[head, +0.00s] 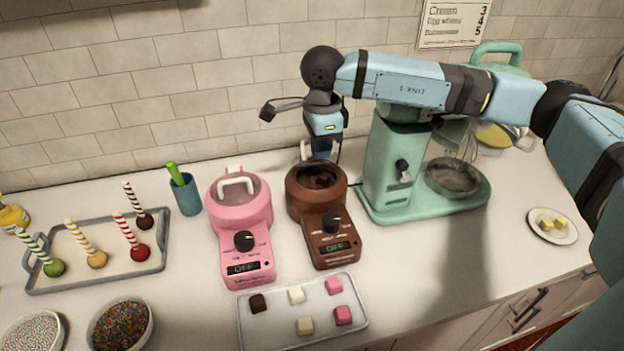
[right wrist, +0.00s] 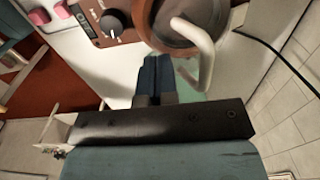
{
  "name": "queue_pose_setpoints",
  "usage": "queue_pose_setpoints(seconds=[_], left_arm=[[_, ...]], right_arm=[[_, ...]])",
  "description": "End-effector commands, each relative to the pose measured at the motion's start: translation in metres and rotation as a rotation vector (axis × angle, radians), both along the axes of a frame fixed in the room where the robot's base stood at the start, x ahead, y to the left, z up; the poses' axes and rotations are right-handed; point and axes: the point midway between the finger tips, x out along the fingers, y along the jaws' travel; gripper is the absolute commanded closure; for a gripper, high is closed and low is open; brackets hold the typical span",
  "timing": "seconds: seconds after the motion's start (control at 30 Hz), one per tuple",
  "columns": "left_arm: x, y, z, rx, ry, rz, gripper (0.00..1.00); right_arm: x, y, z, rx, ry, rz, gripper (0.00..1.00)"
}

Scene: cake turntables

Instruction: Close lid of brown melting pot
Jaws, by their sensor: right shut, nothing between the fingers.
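The brown melting pot (head: 328,240) stands on the counter, its top showing a dark opening. Its lid looks raised at the back of the pot, partly hidden by my right gripper. The lid's white handle shows beside the gripper and, up close, in the right wrist view (right wrist: 206,62). My right gripper (head: 322,154) points down at the back of the pot, close to the lid handle. Its fingers (right wrist: 157,60) are together with nothing between them; whether they touch the lid I cannot tell. My left gripper is out of view.
A pink melting pot (head: 243,218) with its lid down stands left of the brown one. A green stand mixer (head: 392,170) is close on the right. A tray of sweets (head: 275,325) lies in front. The tiled wall is behind.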

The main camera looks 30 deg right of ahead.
Motion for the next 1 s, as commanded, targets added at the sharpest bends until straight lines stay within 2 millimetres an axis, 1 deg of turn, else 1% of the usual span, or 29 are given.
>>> queue_pose_setpoints(seconds=[0.03,0.1,0.63,0.73,1.0], left_arm=[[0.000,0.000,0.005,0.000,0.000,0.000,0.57],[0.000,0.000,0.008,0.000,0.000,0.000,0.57],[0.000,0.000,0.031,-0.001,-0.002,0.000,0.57],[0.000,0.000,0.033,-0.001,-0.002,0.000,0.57],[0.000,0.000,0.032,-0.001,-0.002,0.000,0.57]], right_arm=[[-0.002,0.000,0.007,0.001,-0.001,0.001,1.00],[-0.004,0.001,0.014,0.000,-0.002,0.001,1.00],[-0.023,0.006,0.063,0.000,-0.001,0.001,1.00],[-0.026,0.006,0.068,0.001,-0.001,0.000,1.00],[-0.026,0.007,0.068,0.000,0.000,0.000,1.00]])
